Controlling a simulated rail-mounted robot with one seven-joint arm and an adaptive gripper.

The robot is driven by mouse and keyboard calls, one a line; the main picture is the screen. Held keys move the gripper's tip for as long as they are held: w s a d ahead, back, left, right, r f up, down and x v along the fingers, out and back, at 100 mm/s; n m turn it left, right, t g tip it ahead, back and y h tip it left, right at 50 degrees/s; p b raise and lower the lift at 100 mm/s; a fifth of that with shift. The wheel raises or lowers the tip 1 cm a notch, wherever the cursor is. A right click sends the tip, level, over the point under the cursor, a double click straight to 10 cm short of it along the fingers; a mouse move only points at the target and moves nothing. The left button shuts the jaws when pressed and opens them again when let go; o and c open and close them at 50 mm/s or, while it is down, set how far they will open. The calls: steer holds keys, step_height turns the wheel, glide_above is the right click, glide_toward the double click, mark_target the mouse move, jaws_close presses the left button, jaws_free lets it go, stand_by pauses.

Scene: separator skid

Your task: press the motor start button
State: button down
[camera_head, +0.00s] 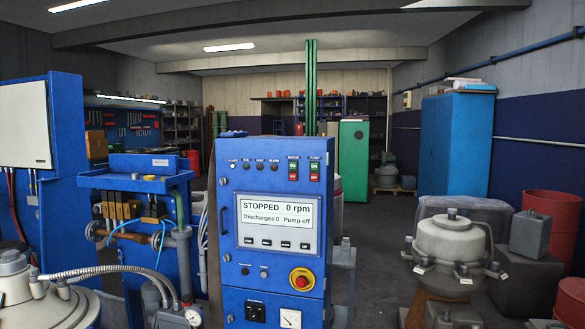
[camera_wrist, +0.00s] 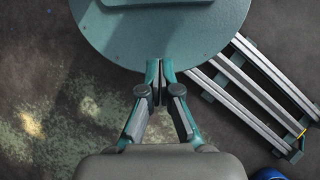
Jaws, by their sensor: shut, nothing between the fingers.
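The blue control cabinet (camera_head: 272,215) stands upright in the middle of the head view, facing me. Near its top right are two small push-button pairs with green and red parts. The left pair (camera_head: 293,170) seems to be labelled MOTOR and the right pair (camera_head: 314,170) PUMP; the lettering is tiny. The display (camera_head: 267,222) reads STOPPED, 0 rpm, Discharges 0, Pump off. My gripper (camera_wrist: 160,80) shows only in the wrist view, with its fingertips together and empty, pointing away from the cabinet's buttons, which are not in that view.
A red emergency stop (camera_head: 302,279) sits low on the cabinet. In the wrist view, a teal round plate (camera_wrist: 160,40) lies by the fingertips, with metal rails (camera_wrist: 250,85) to the right.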

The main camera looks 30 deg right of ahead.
steer(key=shift+r, duration=0.15)
